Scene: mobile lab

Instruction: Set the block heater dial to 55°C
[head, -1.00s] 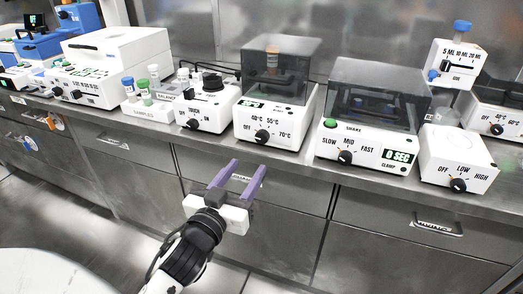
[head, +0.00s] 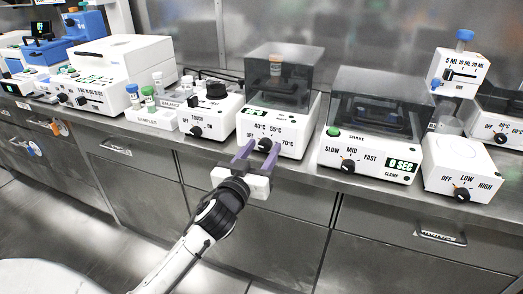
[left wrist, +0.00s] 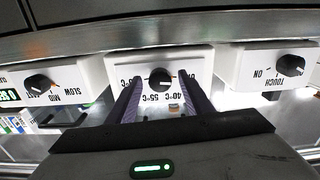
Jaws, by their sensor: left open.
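The block heater (head: 300,140) is a white box with a dark transparent lid, standing on the bench. Its front carries temperature labels and a black dial (head: 265,145). In the left wrist view the heater's front appears upside down, with the dial (left wrist: 160,77) in the middle. The dial's pointer is too small to read surely. My left gripper (head: 259,150) is open, its two purple fingers reaching up to the heater's front. In the left wrist view the fingers (left wrist: 160,95) stand on either side of the dial, with no contact visible. My right gripper is out of view.
The touch-dial device (head: 210,115) stands left of the heater, and the shaker (head: 368,160) stands right. A low/high dial box (head: 460,165) is farther right. The sample rack (head: 150,119) is left. Drawer fronts (head: 390,245) lie below the bench edge.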

